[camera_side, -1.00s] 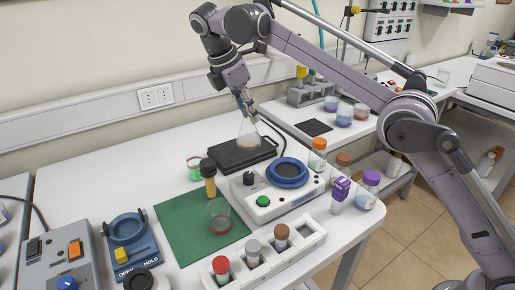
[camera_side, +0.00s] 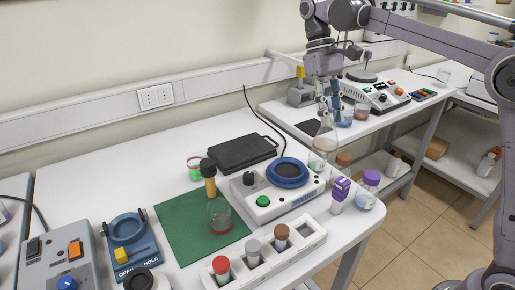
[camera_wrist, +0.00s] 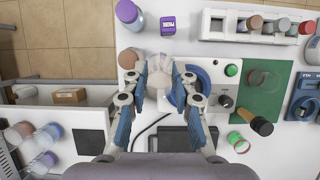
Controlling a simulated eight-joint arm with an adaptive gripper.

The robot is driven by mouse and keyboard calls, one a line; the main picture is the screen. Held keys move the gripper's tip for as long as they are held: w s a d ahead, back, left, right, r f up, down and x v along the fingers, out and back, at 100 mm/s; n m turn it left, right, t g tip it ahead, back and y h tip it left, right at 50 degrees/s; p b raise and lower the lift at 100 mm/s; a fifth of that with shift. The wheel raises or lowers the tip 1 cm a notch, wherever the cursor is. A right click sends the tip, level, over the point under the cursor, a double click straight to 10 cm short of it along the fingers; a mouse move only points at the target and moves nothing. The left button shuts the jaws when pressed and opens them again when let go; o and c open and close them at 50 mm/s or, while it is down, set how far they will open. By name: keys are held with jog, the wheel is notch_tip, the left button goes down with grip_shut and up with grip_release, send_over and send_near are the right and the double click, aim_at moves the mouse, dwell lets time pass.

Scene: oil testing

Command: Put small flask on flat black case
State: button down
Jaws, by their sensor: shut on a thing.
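The small flask (camera_side: 322,143) is clear and conical with pale liquid low inside. My gripper (camera_side: 325,98) is shut on its neck and holds it upright near the right end of the front table. In the wrist view the flask (camera_wrist: 160,80) sits between my fingertips (camera_wrist: 162,70). How high it hangs above the table is hard to tell. The flat black case (camera_side: 240,150) lies bare at the back of the table, left of my gripper. The wrist view shows the case (camera_wrist: 184,138) below my fingers, partly hidden by them.
A device with a blue ring (camera_side: 287,172) stands before the case. Purple-capped bottles (camera_side: 370,182) stand right. A white rack (camera_side: 300,245) of capped vials is in front.

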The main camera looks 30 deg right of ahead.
jog(key=w+n+h, duration=0.1)
jog(key=n, duration=0.1)
jog(key=w+n, duration=0.2)
jog(key=shift+w+d+f+h, duration=0.1)
jog(key=shift+d+f+h, duration=0.1)
jog(key=shift+f+h, duration=0.2)
jog(key=w+d+n+t, duration=0.3)
jog(key=w+n+t, duration=0.6)
jog(key=w+n, duration=1.3)
jog(key=a+f+n, duration=0.4)
jog(key=a+f, duration=0.6)
jog(key=a, duration=0.1)
jog(key=shift+w+n, duration=0.3)
jog(key=shift+f, duration=0.2)
jog(key=c, duration=1.1)
grip_release()
